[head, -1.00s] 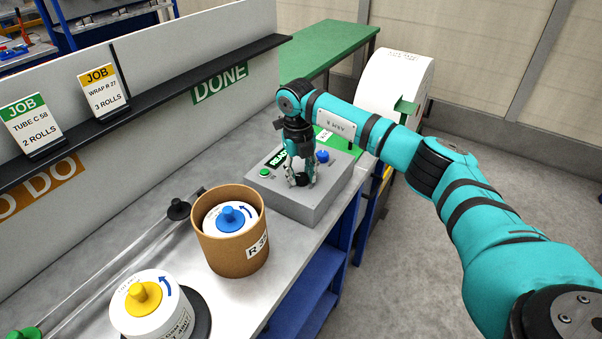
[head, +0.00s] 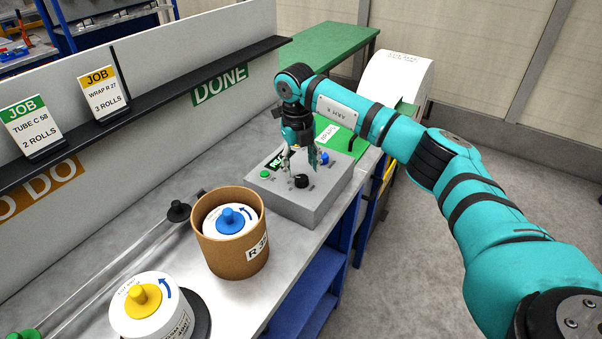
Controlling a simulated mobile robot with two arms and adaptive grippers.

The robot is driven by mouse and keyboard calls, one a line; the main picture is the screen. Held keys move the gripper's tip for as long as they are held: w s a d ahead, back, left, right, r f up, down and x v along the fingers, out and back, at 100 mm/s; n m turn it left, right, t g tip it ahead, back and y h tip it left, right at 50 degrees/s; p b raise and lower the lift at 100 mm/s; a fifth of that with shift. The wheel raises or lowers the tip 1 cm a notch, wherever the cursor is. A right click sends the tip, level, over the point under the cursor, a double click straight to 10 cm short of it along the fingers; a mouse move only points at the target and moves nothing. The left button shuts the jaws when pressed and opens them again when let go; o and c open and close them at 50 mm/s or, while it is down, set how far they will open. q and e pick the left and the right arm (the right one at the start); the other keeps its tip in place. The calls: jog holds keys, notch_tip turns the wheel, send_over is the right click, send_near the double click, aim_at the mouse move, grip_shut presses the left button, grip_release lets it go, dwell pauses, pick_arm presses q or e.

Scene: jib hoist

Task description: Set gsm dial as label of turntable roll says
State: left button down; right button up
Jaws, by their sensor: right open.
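The gsm dial appears to be the black knob (head: 301,181) on top of the grey control box (head: 312,205). My right gripper (head: 302,165) is open just above the knob, its fingers apart and clear of it. A green button (head: 265,174) and a blue button (head: 323,158) flank it, and a small display is partly hidden by the gripper. The turntable roll (head: 150,312) is white with a yellow knob and sits on a dark disc at the lower left. Its side label is cut off and too small to read. My left gripper is out of view.
A brown tub (head: 228,255) holding a white roll with a blue knob stands between the turntable and the box. Two JOB cards (head: 103,90) stand on the black ledge. A green table (head: 325,45) and a white machine (head: 398,78) are behind.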

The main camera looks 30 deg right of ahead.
aim_at(299, 178)
notch_tip(299, 178, up, 8)
jog(key=shift+a+r, duration=0.2)
jog(key=shift+a, duration=0.05)
dwell(0.5)
